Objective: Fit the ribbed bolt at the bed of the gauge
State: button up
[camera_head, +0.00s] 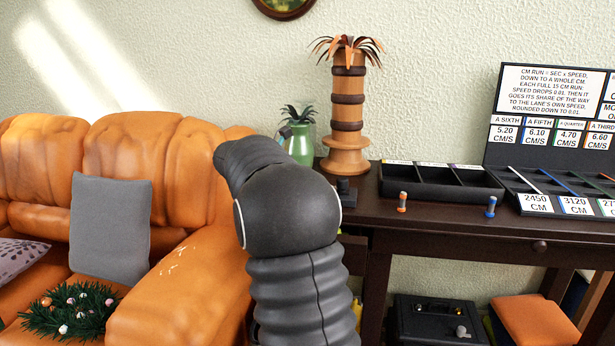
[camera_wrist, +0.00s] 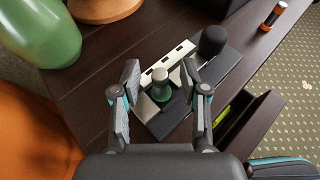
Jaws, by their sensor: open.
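In the wrist view, a bolt (camera_wrist: 161,80) with a pale grey-green head and a darker green collar stands at the bed of the gauge. Whether its shank is ribbed is too small to tell. The gauge (camera_wrist: 219,67) has a dark base, a white slotted strip and a rounded black knob. My gripper (camera_wrist: 160,76) is open above the gauge, one finger on each side of the bolt, with gaps visible beside it. In the head view my arm hides the gripper and most of the gauge (camera_head: 346,192).
A green vase (camera_head: 301,143) and a palm-shaped ornament (camera_head: 346,120) stand near the gauge. An open drawer (camera_wrist: 248,120) lies below the table edge.

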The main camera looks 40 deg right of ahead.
jog(key=v, duration=1.1)
jog(key=shift+a+r, duration=0.15)
jog(key=shift+a, duration=0.2)
jog(key=s+a+f+m+t+y, duration=0.2)
jog(key=s+a+f+m+y, duration=0.2)
jog(key=s+a, duration=0.4)
jog(key=s+a+f+m+t+y, duration=0.2)
jog(key=s+a+f+m+y, duration=0.3)
jog(key=s, duration=0.7)
jog(key=s+a+f+m+t+y, duration=0.1)
jog(key=s+a+f+m+y, duration=0.3)
jog(key=s+a+f+m, duration=0.3)
jog(key=s+a+m, duration=0.1)
jog(key=s+a, duration=0.2)
jog(key=a, duration=0.2)
jog(key=shift+s+f+m+t, duration=0.2)
jog(key=shift+f+m+t, duration=0.2)
